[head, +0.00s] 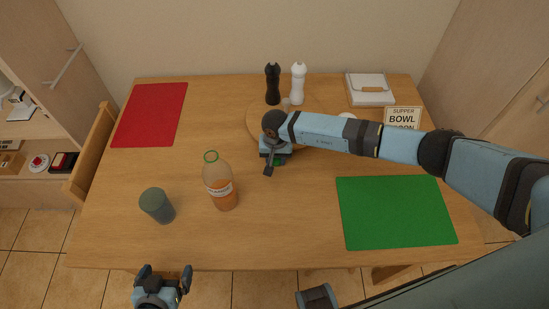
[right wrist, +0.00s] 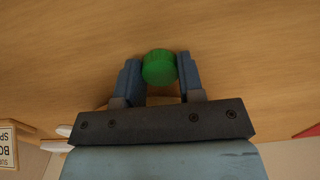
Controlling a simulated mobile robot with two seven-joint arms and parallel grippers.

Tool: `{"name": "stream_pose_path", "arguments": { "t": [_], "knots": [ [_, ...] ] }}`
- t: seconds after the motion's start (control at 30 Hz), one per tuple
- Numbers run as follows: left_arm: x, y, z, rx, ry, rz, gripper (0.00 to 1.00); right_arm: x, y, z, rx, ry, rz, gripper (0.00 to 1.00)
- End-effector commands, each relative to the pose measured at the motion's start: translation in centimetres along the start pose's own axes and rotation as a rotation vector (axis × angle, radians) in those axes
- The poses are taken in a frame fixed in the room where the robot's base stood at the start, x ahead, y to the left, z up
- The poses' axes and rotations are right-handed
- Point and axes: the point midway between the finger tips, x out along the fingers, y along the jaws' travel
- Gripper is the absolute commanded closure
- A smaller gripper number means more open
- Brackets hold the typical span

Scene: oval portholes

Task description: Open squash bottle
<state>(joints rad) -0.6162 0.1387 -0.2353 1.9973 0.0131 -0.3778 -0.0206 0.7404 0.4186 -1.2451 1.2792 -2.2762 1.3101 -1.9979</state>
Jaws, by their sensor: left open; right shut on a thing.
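The squash bottle (head: 221,186) stands upright on the table, with orange liquid low in clear walls. Its neck is open, with a green ring at the top and no cap on it. My right gripper (head: 271,165) is to the right of the bottle and apart from it, shut on the green cap (right wrist: 159,67). The cap also shows between the jaws in the head view (head: 279,161). My left gripper (head: 162,271) is open and empty, in front of the table's near edge.
A grey-green cup (head: 156,205) stands left of the bottle. A red mat (head: 150,114) and a green mat (head: 395,212) lie on the wooden table (head: 290,230). Black (head: 272,83) and white (head: 298,83) mills stand at the back. A round board (head: 254,120) lies behind my right gripper.

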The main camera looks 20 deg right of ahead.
Motion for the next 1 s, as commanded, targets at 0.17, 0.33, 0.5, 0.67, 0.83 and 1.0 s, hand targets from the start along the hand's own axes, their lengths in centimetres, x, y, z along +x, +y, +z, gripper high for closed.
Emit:
{"name": "stream_pose_path", "arguments": {
  "t": [0.17, 0.33, 0.5, 0.67, 0.83, 1.0],
  "knots": [
    [0.3, -0.2, 0.2, 0.002, -0.002, -0.002, 0.00, 0.2, 0.0, 0.0, -0.001, 0.002, -0.001, 0.93],
    [0.4, -0.1, 0.7, 0.001, -0.005, -0.002, 0.00, 0.6, 0.0, 0.0, -0.001, 0.001, 0.000, 0.93],
    [0.4, 0.0, 0.8, -0.002, -0.008, 0.000, 0.00, 0.7, 0.0, 0.0, -0.001, 0.001, 0.000, 0.46],
    [0.3, 0.0, 0.5, -0.002, -0.002, 0.000, 0.00, 0.7, 0.0, 0.0, -0.001, 0.001, 0.000, 0.39],
    [0.2, 0.0, 0.1, -0.002, 0.001, 0.000, 0.00, 0.5, 0.0, 0.0, -0.001, 0.001, 0.000, 0.39],
    [0.2, -0.1, 0.0, 0.001, 0.004, 0.000, 0.00, -1.1, 0.0, -0.2, -0.003, 0.005, -0.001, 0.39]
  ]
}}
